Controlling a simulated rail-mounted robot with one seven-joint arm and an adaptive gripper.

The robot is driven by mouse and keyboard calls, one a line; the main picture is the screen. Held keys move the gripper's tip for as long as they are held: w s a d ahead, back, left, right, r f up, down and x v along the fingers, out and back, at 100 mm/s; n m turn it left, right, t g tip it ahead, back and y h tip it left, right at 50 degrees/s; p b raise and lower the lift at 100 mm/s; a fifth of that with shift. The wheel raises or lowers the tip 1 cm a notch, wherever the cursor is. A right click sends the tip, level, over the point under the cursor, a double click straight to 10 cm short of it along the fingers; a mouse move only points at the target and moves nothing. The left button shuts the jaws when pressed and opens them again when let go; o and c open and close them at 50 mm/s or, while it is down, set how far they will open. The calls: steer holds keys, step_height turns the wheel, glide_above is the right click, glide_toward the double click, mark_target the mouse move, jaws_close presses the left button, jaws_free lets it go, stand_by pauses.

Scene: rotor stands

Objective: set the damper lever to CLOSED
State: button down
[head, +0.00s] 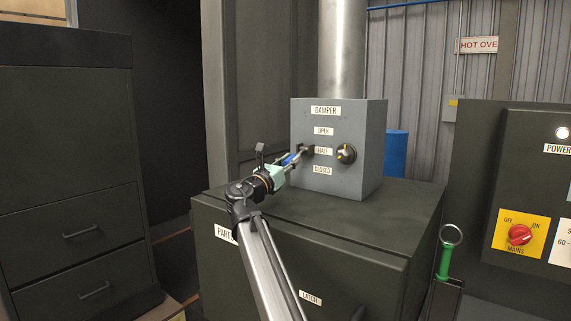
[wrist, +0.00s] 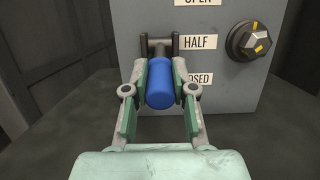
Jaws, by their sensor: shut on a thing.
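The grey damper box (head: 345,180) stands on a dark cabinet, with labels DAMPER, OPEN (head: 323,131), HALF (head: 323,152) and CLOSED (head: 322,169) down its front. The damper lever has a blue grip (wrist: 160,84) on a dark fork-shaped mount (wrist: 159,44). It sticks out from the box toward me, at about the height of the HALF label. My gripper (wrist: 160,92) is shut on the blue grip, one finger on each side. In the head view my gripper (head: 289,164) hides most of the lever. In the wrist view the CLOSED label is partly covered by a finger.
A black knob with yellow marks (head: 346,154) sits on the box, right of the labels. A metal pipe (head: 342,50) rises behind the box. A green-handled tool (head: 445,260) stands at the cabinet's right, beside a panel with a red mains switch (head: 519,235).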

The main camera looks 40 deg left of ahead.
steer(key=c, duration=0.9)
jaws_free()
steer(key=shift+c, duration=0.2)
steer(key=v, duration=1.2)
steer(key=shift+r, duration=0.1)
